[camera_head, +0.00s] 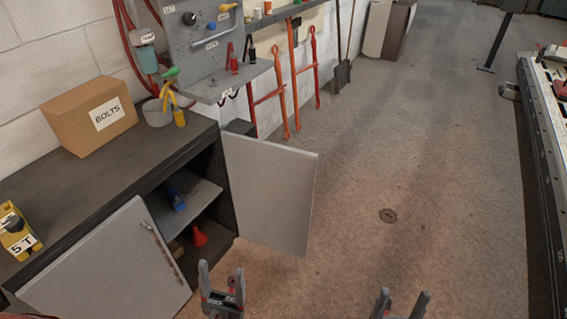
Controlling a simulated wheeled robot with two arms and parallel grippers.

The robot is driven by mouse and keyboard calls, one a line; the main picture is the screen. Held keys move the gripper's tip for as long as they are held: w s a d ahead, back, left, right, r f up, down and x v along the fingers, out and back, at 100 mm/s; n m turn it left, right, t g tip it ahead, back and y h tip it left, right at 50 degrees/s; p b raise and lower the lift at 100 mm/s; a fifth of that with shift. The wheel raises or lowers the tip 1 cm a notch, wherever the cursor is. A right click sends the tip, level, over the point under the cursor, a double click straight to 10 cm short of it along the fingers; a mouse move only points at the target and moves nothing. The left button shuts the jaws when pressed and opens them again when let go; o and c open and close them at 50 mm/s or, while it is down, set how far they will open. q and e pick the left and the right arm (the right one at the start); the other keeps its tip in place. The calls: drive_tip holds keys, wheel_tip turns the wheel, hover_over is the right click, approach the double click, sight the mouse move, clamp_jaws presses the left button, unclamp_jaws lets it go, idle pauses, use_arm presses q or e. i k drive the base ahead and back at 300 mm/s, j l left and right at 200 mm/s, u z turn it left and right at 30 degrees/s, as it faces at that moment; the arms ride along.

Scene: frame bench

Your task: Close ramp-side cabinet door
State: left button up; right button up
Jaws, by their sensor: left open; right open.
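The grey cabinet under the dark worktop has two doors. The right-hand door (270,193) stands swung wide open, hinged at the cabinet's far right end, and its inner side faces me. The left-hand door (105,268), with a long vertical handle (160,248), lies about flush with the front and looks shut or nearly so. My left gripper (221,276) is open and empty, low in front of the cabinet, nearer to me than the open door and apart from it. My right gripper (403,300) is open and empty at the bottom edge, over the floor.
The open half shows a shelf (190,205) with a blue item and a red funnel (199,237) below. A bolts box (92,115) and a yellow jack (15,232) stand on the worktop. A frame bench (548,170) runs along the right. The floor between is clear.

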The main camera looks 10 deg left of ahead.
sight(272, 185)
drive_tip(key=u, duration=1.25)
drive_tip(key=i+l+u, duration=0.1)
drive_tip(key=l+u, duration=0.7)
drive_tip(key=l, duration=0.25)
drive_tip(key=l+u, duration=0.4)
drive_tip(key=l, duration=0.15)
drive_tip(key=k+l+u, duration=0.15)
drive_tip(key=l+u, duration=0.25)
drive_tip(key=k+l, duration=0.1)
drive_tip(key=l, duration=0.3)
drive_tip(key=k+l+u, duration=0.1)
drive_tip(key=l, duration=0.3)
drive_tip(key=k+l, duration=0.2)
drive_tip(key=l, duration=0.2)
drive_tip(key=k+l+u, duration=0.1)
drive_tip(key=l, duration=0.3)
drive_tip(key=k+l, duration=0.2)
drive_tip(key=l, duration=0.2)
drive_tip(key=k+l+u, duration=0.1)
drive_tip(key=l, duration=0.3)
drive_tip(key=k+l, duration=0.2)
drive_tip(key=l, duration=0.15)
drive_tip(key=k+l+u, duration=0.1)
drive_tip(key=l, duration=0.25)
drive_tip(key=k+l, duration=0.3)
drive_tip(key=l, duration=0.2)
drive_tip(key=k+l+z, duration=0.2)
drive_tip(key=z, duration=0.15)
